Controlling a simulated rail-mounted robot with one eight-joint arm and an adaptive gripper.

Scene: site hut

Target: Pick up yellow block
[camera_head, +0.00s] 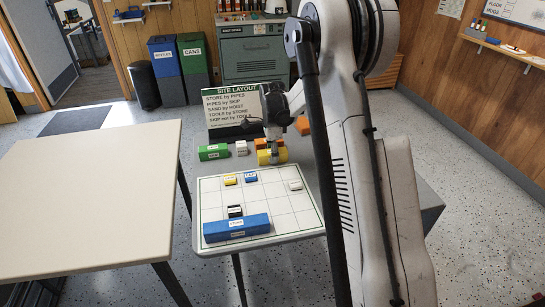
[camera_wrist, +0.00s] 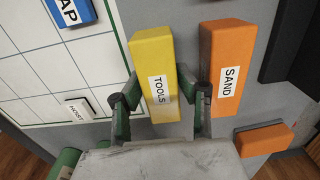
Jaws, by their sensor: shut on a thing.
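The yellow block (camera_wrist: 153,52) carries a white TOOLS label and stretches between my gripper's fingers in the wrist view. My gripper (camera_wrist: 160,98) is shut on it, with one finger against each long side. In the head view, the yellow block (camera_head: 265,158) is below my gripper (camera_head: 272,148), just behind the gridded board. The gripper partly hides the block there. I cannot tell whether it rests on the table or is slightly raised.
An orange SAND block (camera_wrist: 226,65) stands close right of the yellow block. Another orange block (camera_wrist: 263,139) lies nearby. The gridded board (camera_head: 285,203) holds small labelled tiles and a long blue block (camera_head: 237,228). A green block (camera_head: 213,152) and white block (camera_head: 241,148) stand left.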

